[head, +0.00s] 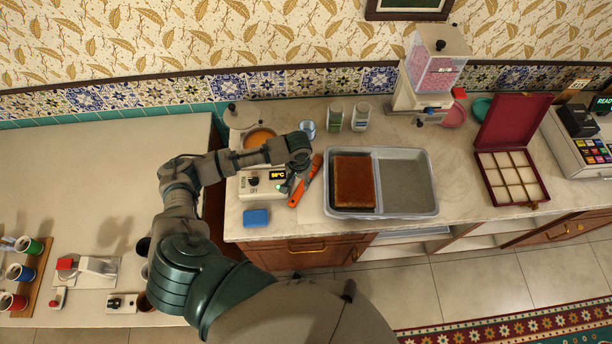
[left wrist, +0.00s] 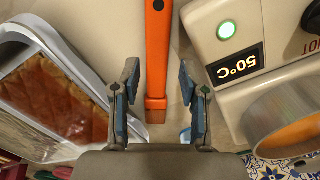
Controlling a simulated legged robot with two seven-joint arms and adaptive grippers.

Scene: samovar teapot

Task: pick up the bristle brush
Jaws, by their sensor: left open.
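The bristle brush (head: 308,181) has a long orange handle and lies on the counter between the heater and the grey tray. In the left wrist view its orange handle (left wrist: 157,40) runs down between my finger tips, with short brown bristles at the end nearer the tiled wall. My left gripper (head: 292,184) is open over the brush; in the left wrist view its two fingers (left wrist: 158,80) stand either side of it, with a gap on each side. I cannot tell how high the fingers are above the counter. My right gripper is not in view.
The white heater (head: 263,183) with a 50°C display stands close left of the brush. The grey two-part tray (head: 409,213), with a brown slab (head: 354,182) in it, is close right. A blue sponge (head: 256,217) lies at the front edge. Small jars (head: 335,117) stand behind.

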